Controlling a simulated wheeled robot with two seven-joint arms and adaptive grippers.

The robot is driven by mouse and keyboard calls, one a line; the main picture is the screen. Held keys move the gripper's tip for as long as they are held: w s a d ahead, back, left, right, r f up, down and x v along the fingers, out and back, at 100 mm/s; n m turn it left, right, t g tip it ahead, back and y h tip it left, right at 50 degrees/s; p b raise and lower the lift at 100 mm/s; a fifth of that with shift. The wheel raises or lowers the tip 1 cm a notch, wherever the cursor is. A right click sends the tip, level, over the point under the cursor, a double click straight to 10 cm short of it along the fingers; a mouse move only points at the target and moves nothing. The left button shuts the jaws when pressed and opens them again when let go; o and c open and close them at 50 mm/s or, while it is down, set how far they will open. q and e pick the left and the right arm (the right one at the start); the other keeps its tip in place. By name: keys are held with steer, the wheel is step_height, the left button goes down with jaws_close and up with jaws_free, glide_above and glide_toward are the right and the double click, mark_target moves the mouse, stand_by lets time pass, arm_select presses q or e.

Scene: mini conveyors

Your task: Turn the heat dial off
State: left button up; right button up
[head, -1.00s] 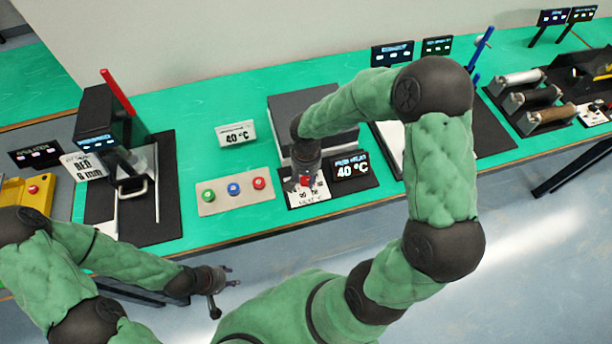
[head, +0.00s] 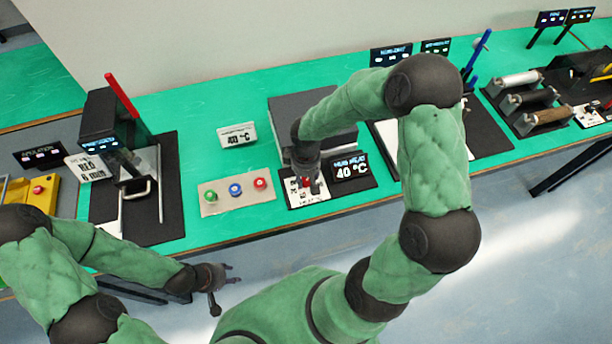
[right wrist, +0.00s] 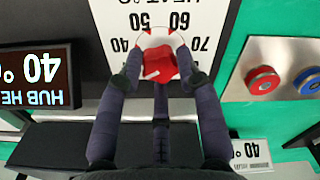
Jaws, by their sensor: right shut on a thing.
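The heat dial (right wrist: 160,58) is a round red and white knob on a white scale plate (right wrist: 112,22) that carries numbers such as 50, 60 and 70. In the head view it is mostly covered by my right gripper (head: 308,184), which points down over the plate. In the right wrist view my right gripper (right wrist: 162,76) is shut on the dial, with a finger on each side. The display (head: 350,167) beside it reads HUB HEAT 40 °C. My left gripper (head: 226,288) is empty and open in front of the bench edge.
A panel with green, blue and red buttons (head: 210,209) lies left of the dial. A 40 °C sign (head: 237,135) stands behind it. A black press (head: 105,125) with a red lever is further left. Rollers (head: 535,98) stand at the right.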

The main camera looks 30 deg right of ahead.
mark_target(306, 180)
steer(key=shift+w+n, duration=0.1)
steer(key=shift+n, duration=0.4)
steer(key=o, duration=1.1)
steer(key=shift+o, duration=0.2)
steer(key=shift+r, duration=0.1)
step_height(306, 180, up, 12)
